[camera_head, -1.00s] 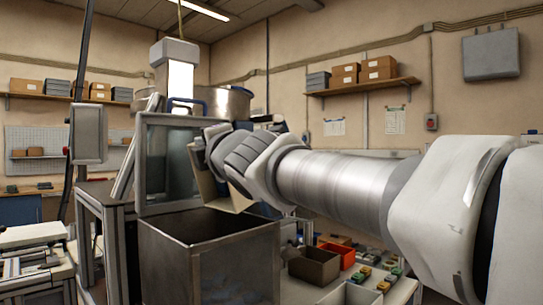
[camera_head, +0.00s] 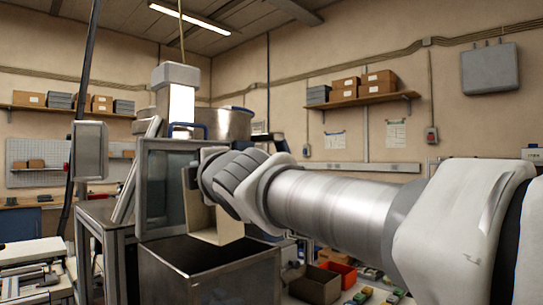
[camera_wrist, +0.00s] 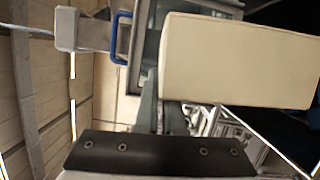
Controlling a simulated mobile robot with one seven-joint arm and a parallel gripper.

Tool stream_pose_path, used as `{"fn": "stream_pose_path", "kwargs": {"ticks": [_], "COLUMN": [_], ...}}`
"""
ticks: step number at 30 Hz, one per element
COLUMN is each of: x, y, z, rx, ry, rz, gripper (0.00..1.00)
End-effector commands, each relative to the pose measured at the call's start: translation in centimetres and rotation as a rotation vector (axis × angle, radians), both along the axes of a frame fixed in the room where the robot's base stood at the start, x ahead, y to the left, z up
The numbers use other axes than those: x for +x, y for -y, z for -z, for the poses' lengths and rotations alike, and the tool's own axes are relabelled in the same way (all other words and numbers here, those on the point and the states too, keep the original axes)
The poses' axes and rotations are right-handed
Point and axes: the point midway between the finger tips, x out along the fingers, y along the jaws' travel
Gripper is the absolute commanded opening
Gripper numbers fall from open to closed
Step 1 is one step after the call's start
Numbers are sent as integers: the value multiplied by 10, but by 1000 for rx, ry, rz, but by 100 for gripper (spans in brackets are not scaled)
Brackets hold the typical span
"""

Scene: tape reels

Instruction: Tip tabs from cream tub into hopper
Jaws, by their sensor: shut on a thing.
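The cream tub (camera_head: 228,226) hangs from my gripper (camera_head: 208,172), over the back part of a large open-topped grey metal bin (camera_head: 215,285) that looks like the hopper. My gripper is shut on the tub; its fingertips are mostly hidden in the head view. The tub looks close to upright in the picture, its lower end near the bin's rim. In the wrist view the tub's plain cream outer face (camera_wrist: 235,62) fills the upper right. The tub's mouth and any tabs in it are hidden, and the bin's floor is out of sight.
A glass-panelled machine frame (camera_head: 165,185) stands just left of the tub, with a steel bowl (camera_head: 228,124) behind. A brown box (camera_head: 318,284) and a red bin (camera_head: 340,270) sit right of the metal bin, below my arm. A worktable (camera_head: 30,255) is at left.

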Motion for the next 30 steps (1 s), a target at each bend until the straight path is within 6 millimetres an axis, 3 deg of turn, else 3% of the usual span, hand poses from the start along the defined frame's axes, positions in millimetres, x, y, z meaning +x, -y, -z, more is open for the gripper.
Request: {"fn": "stream_pose_path", "kwargs": {"ticks": [1,30], "x": [0,0], "y": [0,0], "z": [-8,-18], "rx": [19,295], "ry": [-25,-378], "rz": [0,0], "gripper": [0,0]}}
